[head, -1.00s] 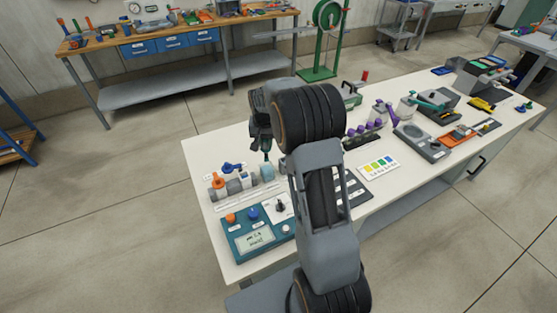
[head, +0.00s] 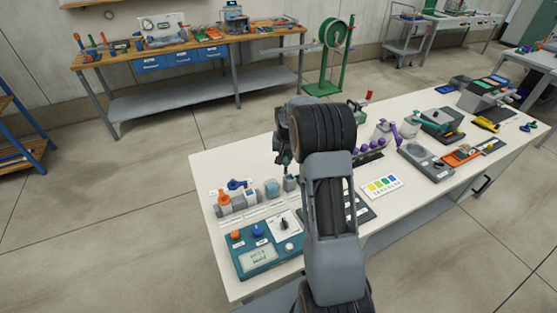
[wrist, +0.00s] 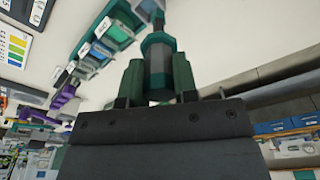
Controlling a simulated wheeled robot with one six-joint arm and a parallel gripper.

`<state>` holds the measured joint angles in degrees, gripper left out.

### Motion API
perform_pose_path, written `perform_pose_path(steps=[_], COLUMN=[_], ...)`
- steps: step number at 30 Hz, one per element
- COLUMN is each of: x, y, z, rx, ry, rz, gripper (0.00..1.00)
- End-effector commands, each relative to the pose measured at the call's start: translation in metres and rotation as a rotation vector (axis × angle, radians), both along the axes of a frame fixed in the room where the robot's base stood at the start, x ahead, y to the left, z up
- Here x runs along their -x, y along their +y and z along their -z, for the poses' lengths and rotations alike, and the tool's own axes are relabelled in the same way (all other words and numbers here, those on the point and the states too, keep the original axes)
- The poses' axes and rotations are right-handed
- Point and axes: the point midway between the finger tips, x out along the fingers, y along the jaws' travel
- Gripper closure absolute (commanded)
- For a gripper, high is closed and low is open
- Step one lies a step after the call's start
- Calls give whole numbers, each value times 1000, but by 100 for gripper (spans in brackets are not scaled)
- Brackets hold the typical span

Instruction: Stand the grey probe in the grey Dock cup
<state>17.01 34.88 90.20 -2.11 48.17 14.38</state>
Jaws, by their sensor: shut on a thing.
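In the wrist view my gripper (wrist: 157,80) is shut on the probe (wrist: 158,62), which shows a grey body with teal-green bands between the two green fingers. In the head view my gripper (head: 283,158) is above the near left part of the white bench, partly behind my arm. A short grey-green piece (head: 289,183) shows just below it, apparently the held probe; its lower end is unclear. A pale teal-grey cylinder (head: 272,188) stands just left of it. I cannot read the labels, so I cannot tell which piece is the Dock cup.
Left on the bench are an orange-capped fitting (head: 224,200), a blue-topped fitting (head: 237,185) and a teal meter box (head: 262,252). A purple-topped row (head: 368,150) and a colour card (head: 381,186) lie right of my arm. Clear bench lies behind the fittings.

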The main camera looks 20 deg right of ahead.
Motion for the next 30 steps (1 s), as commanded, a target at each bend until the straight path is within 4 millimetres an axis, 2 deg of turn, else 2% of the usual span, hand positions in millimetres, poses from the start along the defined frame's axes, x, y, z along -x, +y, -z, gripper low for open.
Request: perform_pose_path(steps=[4,14,30], x=[1,1,1], y=[-16,-18,-18], z=[0,15,67], rx=[-1,0,0], ry=[1,0,0], rz=[0,-2,-1], gripper=[99,99,99])
